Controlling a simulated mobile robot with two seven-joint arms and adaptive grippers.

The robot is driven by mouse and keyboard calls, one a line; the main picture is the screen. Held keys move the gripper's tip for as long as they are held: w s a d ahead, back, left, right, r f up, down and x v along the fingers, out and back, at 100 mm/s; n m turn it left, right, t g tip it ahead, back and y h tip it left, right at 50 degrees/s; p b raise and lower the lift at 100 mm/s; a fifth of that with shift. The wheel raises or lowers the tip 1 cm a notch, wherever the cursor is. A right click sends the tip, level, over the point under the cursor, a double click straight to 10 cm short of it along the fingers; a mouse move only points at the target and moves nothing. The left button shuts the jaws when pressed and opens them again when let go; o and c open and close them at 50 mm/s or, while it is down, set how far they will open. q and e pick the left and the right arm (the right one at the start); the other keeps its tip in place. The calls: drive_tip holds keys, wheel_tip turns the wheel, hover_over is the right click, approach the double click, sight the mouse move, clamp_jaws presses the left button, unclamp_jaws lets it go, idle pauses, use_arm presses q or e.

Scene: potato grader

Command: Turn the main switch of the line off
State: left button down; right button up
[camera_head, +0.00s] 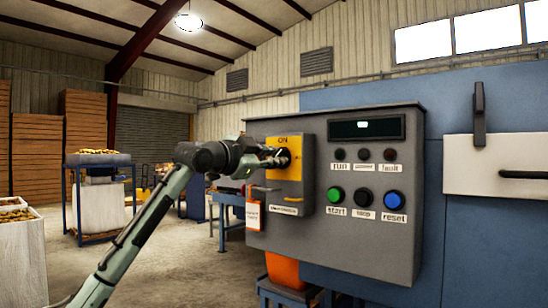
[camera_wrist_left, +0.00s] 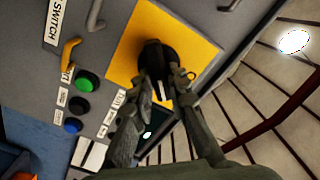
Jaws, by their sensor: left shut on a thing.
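The main switch is a black rotary knob (camera_wrist_left: 152,55) on a yellow plate (camera_head: 291,172) at the left part of the grey control panel. The word ON is printed at the plate's top edge. My left gripper (camera_head: 276,157) reaches the knob from the left in the head view. In the left wrist view my left gripper (camera_wrist_left: 164,82) has one finger on each side of the knob and is shut on it. A white mark shows between the fingers. The fingers hide part of the knob, so its exact setting is unclear. My right gripper is not in view.
The control panel (camera_head: 350,255) also carries a green start button (camera_head: 335,195), a black stop button (camera_head: 363,197), a blue reset button (camera_head: 394,200) and a dark display (camera_head: 366,128). A yellow handle (camera_wrist_left: 68,52) and an orange-white tag (camera_head: 253,216) are close to the switch.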

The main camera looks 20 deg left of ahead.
use_arm(q)
drive_tip(key=shift+f+m, duration=0.15)
drive_tip(key=shift+m, duration=1.95)
drive_tip(key=shift+f+m, duration=0.15)
drive_tip(key=shift+m, duration=1.95)
drive_tip(key=shift+d, duration=0.1)
drive_tip(key=c, duration=1.5)
unclamp_jaws()
drive_tip(key=shift+s, duration=0.15)
drive_tip(key=v, duration=1.2)
